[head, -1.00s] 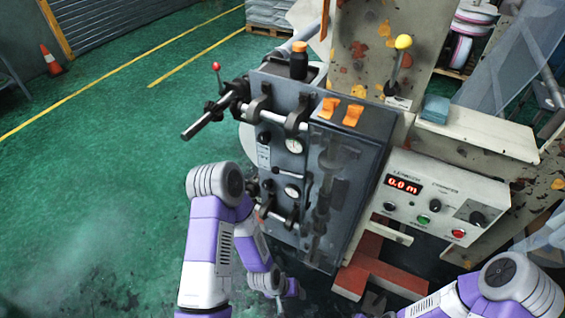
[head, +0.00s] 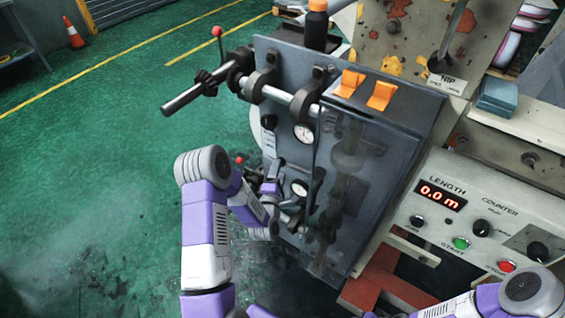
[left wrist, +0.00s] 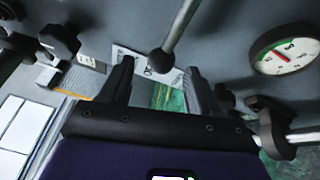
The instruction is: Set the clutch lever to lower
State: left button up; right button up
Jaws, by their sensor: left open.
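In the left wrist view a grey lever rod ending in a black ball knob (left wrist: 161,61) reaches down between the fingertips of my left gripper (left wrist: 160,84). The gripper is open, with a finger on each side of the knob; I cannot tell whether either touches it. A pale label plate (left wrist: 130,58) lies behind the knob, its text unreadable. I cannot read a clutch marking. My right gripper is out of view.
A round gauge (left wrist: 285,50) sits close right of the fingers. A steel roller bar (head: 195,92) and a red-knobbed lever (head: 217,32) stick out at the upper left. A counter box (head: 470,225) stands right of the cabinet.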

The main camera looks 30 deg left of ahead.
pick_arm(q)
jog(key=x, duration=0.5)
jog(key=shift+f, duration=0.1)
grip_shut()
